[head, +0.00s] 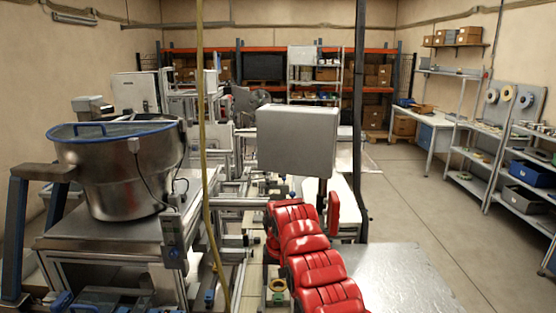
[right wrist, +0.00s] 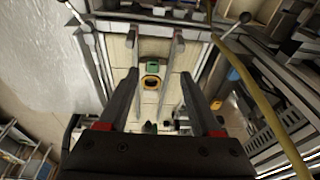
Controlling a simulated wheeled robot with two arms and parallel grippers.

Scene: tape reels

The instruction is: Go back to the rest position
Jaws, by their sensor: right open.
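My right gripper (right wrist: 159,74) is open in the right wrist view, with its two dark fingers apart and nothing held between them. In the head view my red-covered arm reaches forward from the lower middle. My left gripper is not in view.
A steel bowl with a blue rim (head: 120,165) stands on a machine at left. A yellow cable (head: 204,150) hangs in front. A grey box-shaped panel (head: 297,140) stands in the middle. Reels (head: 526,100) hang above shelving (head: 525,160) at right. The floor (head: 440,220) between is clear.

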